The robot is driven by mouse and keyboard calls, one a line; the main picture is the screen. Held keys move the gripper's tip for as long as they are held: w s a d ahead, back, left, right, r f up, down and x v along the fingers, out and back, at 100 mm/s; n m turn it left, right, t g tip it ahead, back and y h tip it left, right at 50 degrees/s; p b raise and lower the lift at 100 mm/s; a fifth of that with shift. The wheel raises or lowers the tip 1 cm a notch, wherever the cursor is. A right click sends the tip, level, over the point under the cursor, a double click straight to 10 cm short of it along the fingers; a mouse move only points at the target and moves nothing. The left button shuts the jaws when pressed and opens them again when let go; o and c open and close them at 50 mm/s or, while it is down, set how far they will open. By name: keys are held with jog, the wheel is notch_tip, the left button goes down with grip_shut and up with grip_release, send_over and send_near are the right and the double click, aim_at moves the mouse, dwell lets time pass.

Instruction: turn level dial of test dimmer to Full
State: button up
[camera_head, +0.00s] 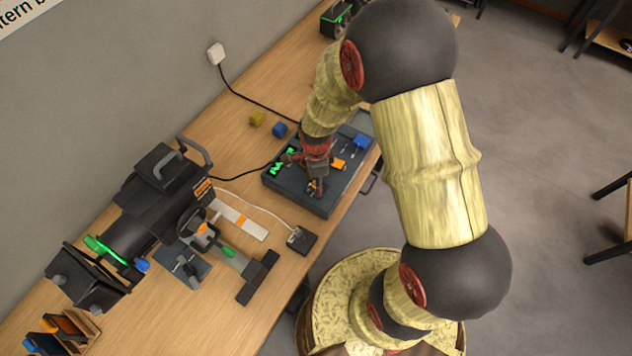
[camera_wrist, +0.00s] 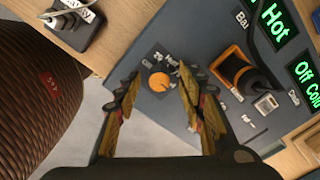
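The level dial (camera_wrist: 158,82) is a small orange knob on a dark plate, with small printed labels around it. Its pointer direction is too small to tell. It sits on the dark blue-grey test panel (camera_wrist: 205,45), which also shows on the bench in the head view (camera_head: 334,200). My gripper (camera_wrist: 157,86) is open, its two fingers on either side of the dial with a visible gap to each. In the head view my gripper (camera_head: 317,183) points down over the near part of the panel and partly hides it.
Beside the dial are an orange-framed black lever (camera_wrist: 245,75), a grey button (camera_wrist: 265,103) and green displays (camera_wrist: 272,25). A small dark box (camera_wrist: 74,22) with a cable lies near the panel.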

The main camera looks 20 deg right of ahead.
notch_tip(320, 180, up, 12)
dwell(0.6)
dwell(0.5)
jog(key=s+r+n+t+b, duration=0.5)
jog(key=s+r+n+b, duration=0.6)
jog(key=n, duration=0.9)
jog(key=s+r, duration=0.1)
jog(key=s, duration=0.2)
jog(key=shift+r+t, duration=0.3)
